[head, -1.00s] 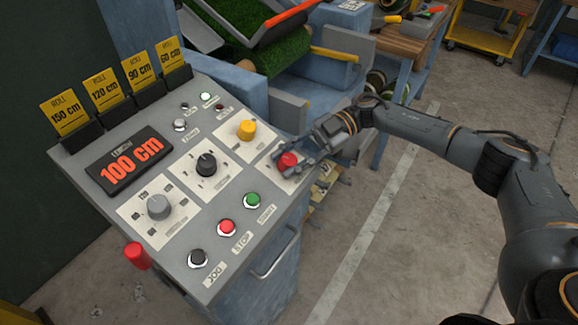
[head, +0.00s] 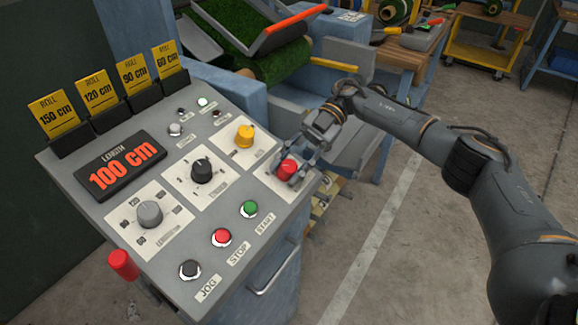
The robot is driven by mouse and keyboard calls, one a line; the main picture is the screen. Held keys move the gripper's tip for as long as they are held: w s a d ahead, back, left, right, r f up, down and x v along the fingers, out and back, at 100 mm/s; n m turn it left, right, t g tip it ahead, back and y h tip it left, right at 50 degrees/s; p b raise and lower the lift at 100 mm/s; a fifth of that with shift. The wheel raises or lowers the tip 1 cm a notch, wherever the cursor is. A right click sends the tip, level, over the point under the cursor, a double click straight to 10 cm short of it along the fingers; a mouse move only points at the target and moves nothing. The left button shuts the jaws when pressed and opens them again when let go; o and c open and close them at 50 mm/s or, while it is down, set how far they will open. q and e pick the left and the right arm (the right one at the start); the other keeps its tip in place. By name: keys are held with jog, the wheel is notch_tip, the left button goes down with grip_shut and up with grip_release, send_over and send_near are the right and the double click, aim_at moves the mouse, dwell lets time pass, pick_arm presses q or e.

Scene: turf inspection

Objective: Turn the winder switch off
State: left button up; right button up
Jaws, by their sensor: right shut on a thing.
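The control panel (head: 130,195) has several knobs and buttons on its sloped grey face. A red knob (head: 287,169) sits on a pale plate at its right edge, and its label is hidden by my gripper. My right gripper (head: 288,172) comes from the upper right and is shut on the red knob, with its fingers on either side. A yellow knob (head: 244,135), a black knob (head: 202,170) and a grey knob (head: 149,214) sit on other plates. Which knob is labelled as the winder switch is too small to tell. My left gripper is out of view.
The display (head: 120,165) reads 100 cm. Green (head: 249,209), red (head: 221,237) and black (head: 189,270) buttons line the front edge. Roll cards (head: 102,93) stand along the back left. A turf roll (head: 286,64) lies behind. The concrete floor at right is clear.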

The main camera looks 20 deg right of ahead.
jog(key=o, duration=1.2)
jog(key=shift+v, duration=3.75)
